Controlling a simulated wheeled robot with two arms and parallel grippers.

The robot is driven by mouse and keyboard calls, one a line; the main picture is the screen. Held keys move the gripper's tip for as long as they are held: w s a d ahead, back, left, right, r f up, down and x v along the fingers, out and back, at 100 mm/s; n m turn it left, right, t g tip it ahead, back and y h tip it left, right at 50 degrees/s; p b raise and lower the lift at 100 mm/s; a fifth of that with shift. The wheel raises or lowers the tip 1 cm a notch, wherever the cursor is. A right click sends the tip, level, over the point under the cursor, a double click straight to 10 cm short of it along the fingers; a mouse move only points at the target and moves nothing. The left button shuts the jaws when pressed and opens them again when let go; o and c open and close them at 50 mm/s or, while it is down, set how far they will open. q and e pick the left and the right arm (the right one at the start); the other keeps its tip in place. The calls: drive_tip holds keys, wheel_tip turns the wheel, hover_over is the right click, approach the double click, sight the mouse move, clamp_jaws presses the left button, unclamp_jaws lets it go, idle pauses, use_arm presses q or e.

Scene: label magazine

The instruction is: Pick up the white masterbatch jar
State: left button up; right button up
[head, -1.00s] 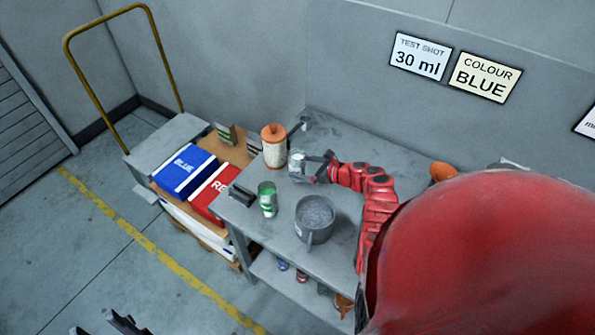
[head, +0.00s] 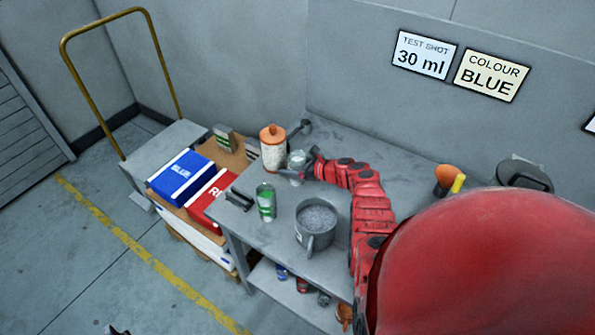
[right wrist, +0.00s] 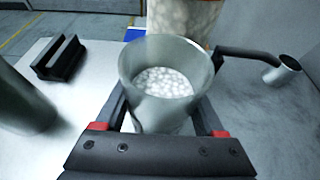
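The white masterbatch jar (head: 297,170) appears as a small, pale, open-topped cup on the bench. In the right wrist view the cup (right wrist: 165,85) stands upright, with white pellets inside. My right gripper (head: 308,164) is at the cup from the right. In the right wrist view its two fingers (right wrist: 163,112) stand wide apart, one on each side of the cup; I cannot tell whether they touch it. The fingertips are partly hidden behind the cup. My left gripper (head: 118,331) barely shows at the bottom edge of the head view.
An orange-lidded container (head: 272,150) of pale pellets stands close behind the cup. A green-labelled jar (head: 266,203), a grey mug (head: 316,223) and a dark block (head: 240,197) are nearby. An orange scoop-like item (head: 448,178) lies at the right. Blue (head: 181,176) and red boxes stand left.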

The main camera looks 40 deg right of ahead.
drive_tip(key=c, duration=1)
drive_tip(key=shift+r, duration=0.1)
